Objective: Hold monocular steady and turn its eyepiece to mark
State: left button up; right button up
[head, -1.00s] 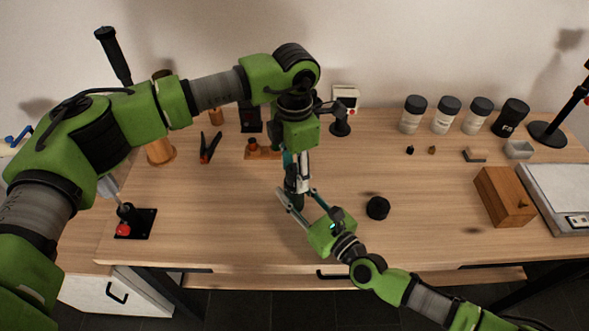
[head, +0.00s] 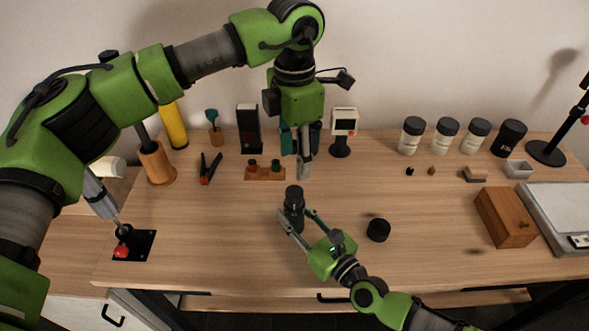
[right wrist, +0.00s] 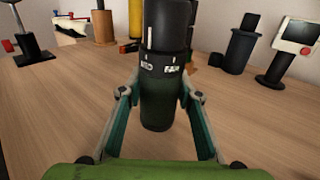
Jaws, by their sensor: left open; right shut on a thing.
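The black monocular (head: 294,196) stands upright near the middle of the table. It also shows in the right wrist view (right wrist: 163,92), with a white line on its upper eyepiece part and two small white labels below the seam. The white line stands above the left label, not above the right one. My right gripper (head: 293,224) is shut on the lower body from the front, one finger on each side. My left gripper (head: 304,172) points down above and behind the monocular, open and apart from it. Its fingers look partly overlapped in the head view.
A black round cap (head: 378,230) lies to the right of the monocular. A wooden box (head: 505,217) stands farther right. A wooden holder (head: 265,173), a clamp (head: 210,168) and a small display on a stand (head: 343,125) are behind.

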pick_arm(q)
jog(key=shift+r, duration=0.35)
pick_arm(e)
jog(key=o, duration=1.4)
jog(key=shift+s, duration=0.1)
